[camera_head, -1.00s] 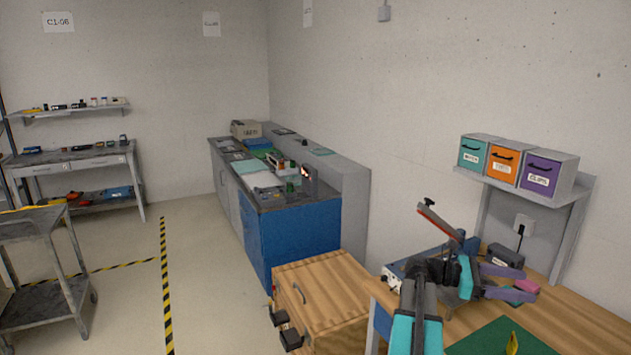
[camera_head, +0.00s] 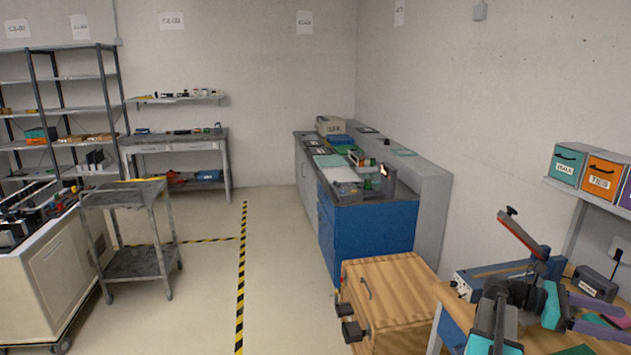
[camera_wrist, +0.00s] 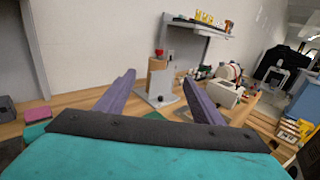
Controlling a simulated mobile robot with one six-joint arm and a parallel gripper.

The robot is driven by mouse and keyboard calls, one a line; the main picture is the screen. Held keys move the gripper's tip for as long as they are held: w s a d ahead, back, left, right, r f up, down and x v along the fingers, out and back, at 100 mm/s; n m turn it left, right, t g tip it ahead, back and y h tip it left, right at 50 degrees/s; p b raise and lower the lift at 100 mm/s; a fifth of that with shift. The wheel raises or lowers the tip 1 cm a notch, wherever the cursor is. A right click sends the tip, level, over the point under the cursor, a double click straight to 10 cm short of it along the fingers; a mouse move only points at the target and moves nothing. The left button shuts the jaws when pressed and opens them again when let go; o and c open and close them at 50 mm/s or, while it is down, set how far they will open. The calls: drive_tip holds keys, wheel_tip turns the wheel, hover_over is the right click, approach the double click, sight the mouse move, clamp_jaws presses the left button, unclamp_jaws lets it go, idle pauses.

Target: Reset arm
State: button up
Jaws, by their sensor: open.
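My gripper (camera_wrist: 163,95) shows in the wrist view as two purple fingers spread apart with nothing between them. In the head view my gripper (camera_head: 600,312) is at the lower right, over a wooden bench. My arm, dark grey and teal, reaches up from the bottom edge to it. Beyond the fingers in the wrist view stands a grey device with a wooden block and a red knob (camera_wrist: 159,54), apart from the fingers.
The wooden bench (camera_wrist: 65,108) lies under my gripper. A wooden cabinet (camera_head: 385,300) stands beside it. A blue-sided counter (camera_head: 375,240), a grey cart (camera_head: 140,262) and a white cart (camera_head: 50,285) stand farther off. The floor around the striped tape (camera_head: 241,280) is clear.

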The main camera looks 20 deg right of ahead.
drive_tip(key=w+a+f+n+t+h+b, duration=0.2)
drive_tip(key=w+a+f+n+b, duration=0.15)
drive_tip(key=w+f, duration=0.5)
drive_tip(key=w+a+f+n+t+h+b, duration=0.1)
drive_tip(key=w+a+f+n+t+b, duration=0.15)
drive_tip(key=w+a+f, duration=0.55)
drive_tip(key=w+a+f+n+t+b, duration=0.15)
drive_tip(key=a+f, duration=0.35)
drive_tip(key=f, duration=0.5)
drive_tip(key=w+a+f+t+y+b, duration=0.1)
drive_tip(key=w+a+f+b, duration=0.2)
drive_tip(key=f, duration=0.6)
drive_tip(key=w+a+f+n+t+b, duration=0.1)
drive_tip(key=a+f+b, duration=0.1)
drive_tip(key=a+f, duration=0.6)
drive_tip(key=s+a+f+m+t+y+b, duration=0.1)
drive_tip(key=s+a+f+y+b, duration=0.2)
drive_tip(key=a+f, duration=0.85)
drive_tip(key=s+a+f+m+y+b, duration=0.1)
drive_tip(key=s+a+f+y+b, duration=0.2)
drive_tip(key=a+f, duration=0.85)
drive_tip(key=s+a+f+m+y+b, duration=0.1)
drive_tip(key=s+a+f+m+y, duration=0.5)
drive_tip(key=a+f+m, duration=0.6)
drive_tip(key=shift+s+a+f+m+y+b, duration=0.15)
drive_tip(key=shift+s+a+m+y+b, duration=0.2)
drive_tip(key=shift+s+a+m, duration=0.55)
